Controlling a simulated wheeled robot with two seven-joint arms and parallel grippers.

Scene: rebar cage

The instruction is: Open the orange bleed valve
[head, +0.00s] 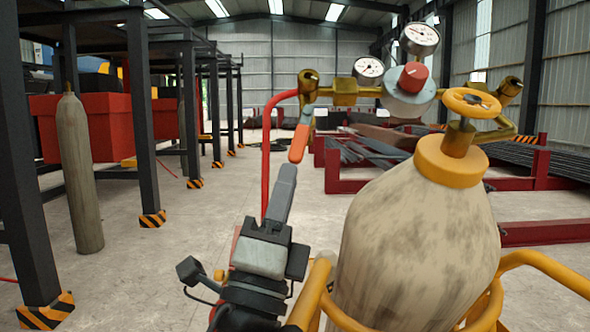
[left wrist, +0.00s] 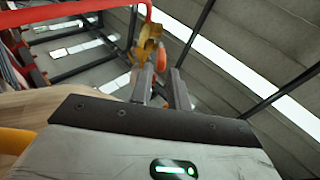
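The orange bleed valve lever (head: 299,143) hangs down from a brass fitting (head: 309,88) at the left end of the regulator assembly. My left gripper (head: 287,172) is just below the lever in the head view, pointing up towards it. In the left wrist view its two fingers (left wrist: 163,76) stand apart with a gap between them. The orange lever (left wrist: 161,58) shows at the far end of that gap, partly hidden by the fingers. I cannot tell whether they touch it. My right gripper is not in view.
A large gas cylinder (head: 415,235) with a yellow handwheel (head: 470,102) stands close at the right, inside a yellow cart frame (head: 540,262). A red hose (head: 266,155) arches beside the lever. Two gauges and a red knob (head: 413,76) sit above.

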